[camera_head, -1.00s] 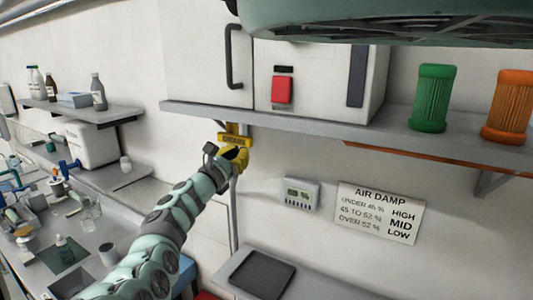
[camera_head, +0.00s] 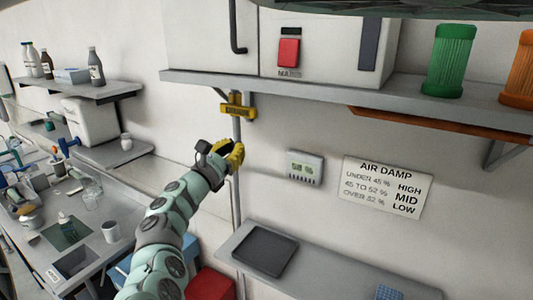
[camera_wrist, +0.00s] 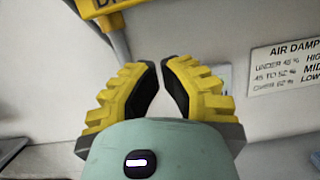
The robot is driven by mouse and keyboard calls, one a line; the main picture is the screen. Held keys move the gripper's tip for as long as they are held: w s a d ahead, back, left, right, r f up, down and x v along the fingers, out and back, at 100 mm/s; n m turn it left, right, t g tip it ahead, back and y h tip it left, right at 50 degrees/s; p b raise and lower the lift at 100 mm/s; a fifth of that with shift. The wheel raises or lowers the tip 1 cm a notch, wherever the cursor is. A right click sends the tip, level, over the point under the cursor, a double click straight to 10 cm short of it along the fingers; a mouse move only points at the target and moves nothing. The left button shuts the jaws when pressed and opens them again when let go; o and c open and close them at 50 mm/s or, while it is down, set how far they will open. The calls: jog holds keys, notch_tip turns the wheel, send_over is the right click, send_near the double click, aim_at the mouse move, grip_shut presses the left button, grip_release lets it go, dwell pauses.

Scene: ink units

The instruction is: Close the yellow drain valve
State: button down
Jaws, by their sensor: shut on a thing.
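The yellow drain valve (camera_head: 237,106) sits on a grey vertical pipe (camera_head: 236,194) just under the long shelf. Part of the yellow valve and its lettering shows at the top left of the wrist view (camera_wrist: 108,6). My gripper (camera_head: 238,150), with yellow ribbed fingers, is below the valve, in front of or beside the pipe. In the wrist view my fingers (camera_wrist: 161,70) lean towards each other with a narrow gap at the tips. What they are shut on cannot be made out. They look apart from the yellow valve.
The grey shelf (camera_head: 310,92) overhangs the valve, with a white cabinet, a green cylinder (camera_head: 450,60) and an orange one (camera_head: 520,72). A small meter (camera_head: 305,167) and an AIR DAMP sign (camera_head: 383,187) are on the wall. A lower shelf with a dark tray (camera_head: 264,250) is below.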

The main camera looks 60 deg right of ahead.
jog(key=b+v, duration=0.1)
jog(key=v, duration=0.5)
jog(key=shift+b, duration=0.3)
